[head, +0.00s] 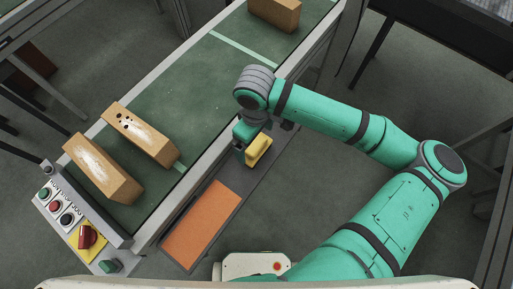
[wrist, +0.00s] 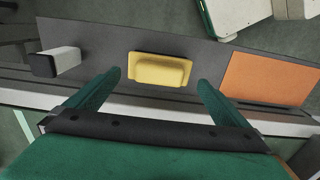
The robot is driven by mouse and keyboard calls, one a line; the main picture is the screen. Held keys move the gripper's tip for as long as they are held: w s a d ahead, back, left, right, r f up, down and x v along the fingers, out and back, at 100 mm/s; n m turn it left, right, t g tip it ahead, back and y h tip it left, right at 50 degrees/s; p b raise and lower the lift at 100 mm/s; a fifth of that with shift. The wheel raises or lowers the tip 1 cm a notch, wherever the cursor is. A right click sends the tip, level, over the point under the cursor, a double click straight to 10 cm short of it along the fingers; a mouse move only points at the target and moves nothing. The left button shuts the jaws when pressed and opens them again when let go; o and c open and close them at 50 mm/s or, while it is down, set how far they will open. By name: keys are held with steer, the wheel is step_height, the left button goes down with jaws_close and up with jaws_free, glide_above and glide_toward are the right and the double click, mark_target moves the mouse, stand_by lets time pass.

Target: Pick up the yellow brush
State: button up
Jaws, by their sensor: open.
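The yellow brush (head: 259,149) lies on a narrow dark grey shelf (head: 236,177) along the conveyor's side. In the wrist view the yellow brush (wrist: 160,70) lies just beyond and between my two fingertips. My gripper (wrist: 158,80) is open, with the fingers spread wider than the brush and nothing between them. In the head view my gripper (head: 246,140) is right beside the brush at its left, partly hidden under my wrist.
An orange pad (head: 202,226) lies on the shelf, nearer than the brush. A white-and-black block (wrist: 57,62) stands on the shelf's other side. The green conveyor (head: 190,90) carries tan bricks (head: 141,133). A control panel (head: 72,220) with buttons is at the lower left.

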mark_target(257, 144)
step_height(257, 144, down, 4)
steer(key=shift+d+f, duration=0.1)
steer(key=c, duration=0.8)
steer(key=shift+c, duration=0.2)
